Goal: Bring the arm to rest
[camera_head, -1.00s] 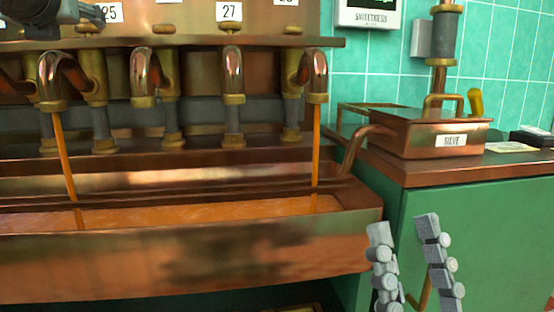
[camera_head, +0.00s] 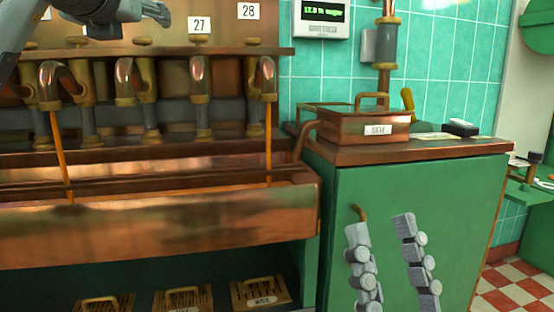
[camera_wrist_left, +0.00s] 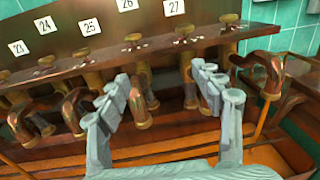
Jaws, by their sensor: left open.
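My left gripper (camera_head: 158,12) is at the top left of the head view, in front of the copper panel with number plates. In the left wrist view its two fingers (camera_wrist_left: 165,85) are spread apart with nothing between them, and the copper spouts show behind them. My right gripper (camera_head: 380,228) is low in the head view, in front of the green cabinet (camera_head: 440,190). Its fingers point up, stand apart and hold nothing.
Orange liquid runs from two copper spouts (camera_head: 265,80) into a long copper trough (camera_head: 160,230). A copper sieve box (camera_head: 345,128) stands on the cabinet. Labelled boxes (camera_head: 260,292) lie below the trough. Checkered floor (camera_head: 515,285) is open at the right.

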